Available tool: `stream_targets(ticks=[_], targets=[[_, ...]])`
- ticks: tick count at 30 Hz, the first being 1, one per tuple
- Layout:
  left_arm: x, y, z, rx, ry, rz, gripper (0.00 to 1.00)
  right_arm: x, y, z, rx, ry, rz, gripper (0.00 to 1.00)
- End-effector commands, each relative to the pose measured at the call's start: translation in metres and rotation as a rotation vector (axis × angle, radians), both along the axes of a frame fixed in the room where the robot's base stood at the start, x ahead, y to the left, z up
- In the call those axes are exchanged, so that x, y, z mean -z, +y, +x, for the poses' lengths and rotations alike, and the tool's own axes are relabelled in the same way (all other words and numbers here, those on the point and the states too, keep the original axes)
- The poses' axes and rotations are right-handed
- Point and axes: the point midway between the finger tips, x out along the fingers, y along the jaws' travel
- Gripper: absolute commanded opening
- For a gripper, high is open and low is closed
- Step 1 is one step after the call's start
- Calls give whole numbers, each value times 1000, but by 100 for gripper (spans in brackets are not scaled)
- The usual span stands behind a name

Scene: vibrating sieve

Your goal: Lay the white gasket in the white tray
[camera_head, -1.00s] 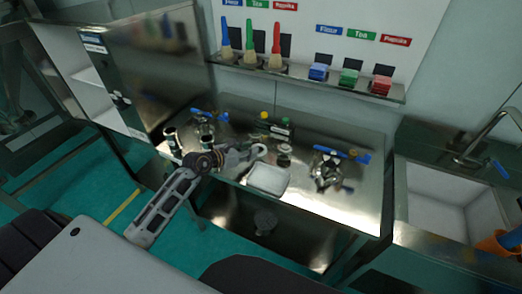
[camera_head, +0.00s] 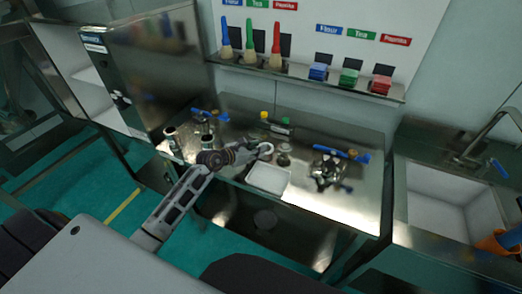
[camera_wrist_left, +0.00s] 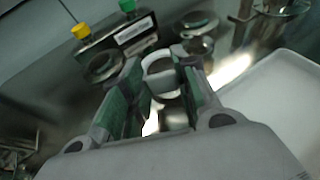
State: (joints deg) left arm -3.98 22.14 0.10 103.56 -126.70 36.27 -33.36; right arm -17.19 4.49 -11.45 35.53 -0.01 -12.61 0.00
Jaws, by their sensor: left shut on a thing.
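My left gripper (camera_head: 254,150) reaches in from the left over the steel table. It is shut on the white gasket (camera_head: 266,148), a pale ring held at its fingertips. In the left wrist view the gasket (camera_wrist_left: 160,75) sits between the green-padded fingers of my left gripper (camera_wrist_left: 162,85). The white tray (camera_head: 268,190) lies at the table's front edge, below and slightly right of the gasket in the head view. In the left wrist view the tray (camera_wrist_left: 275,95) is to the right of the fingers, apart from the gasket. My right gripper does not show.
A device with yellow and green knobs (camera_wrist_left: 118,35) stands just behind the gasket. A metal clamp part with a blue handle (camera_head: 328,172) stands right of the tray. Several metal cylinders (camera_head: 172,140) stand at the left. A sink (camera_head: 445,205) is at the far right.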

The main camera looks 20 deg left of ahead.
Motion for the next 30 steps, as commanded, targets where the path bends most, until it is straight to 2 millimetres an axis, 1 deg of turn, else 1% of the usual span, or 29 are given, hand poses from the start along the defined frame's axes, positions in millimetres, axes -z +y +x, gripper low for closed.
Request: stream_targets(ticks=[3,9,26,27,30], targets=[[4,-5,10,1,-1,-1,15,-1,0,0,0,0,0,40],[16,-9,20,1,0,0,15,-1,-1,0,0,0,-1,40],[23,-11,22,0,0,1,15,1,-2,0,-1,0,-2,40],[23,-11,22,0,0,1,32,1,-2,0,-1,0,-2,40],[23,-11,22,1,0,0,45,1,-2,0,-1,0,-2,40]])
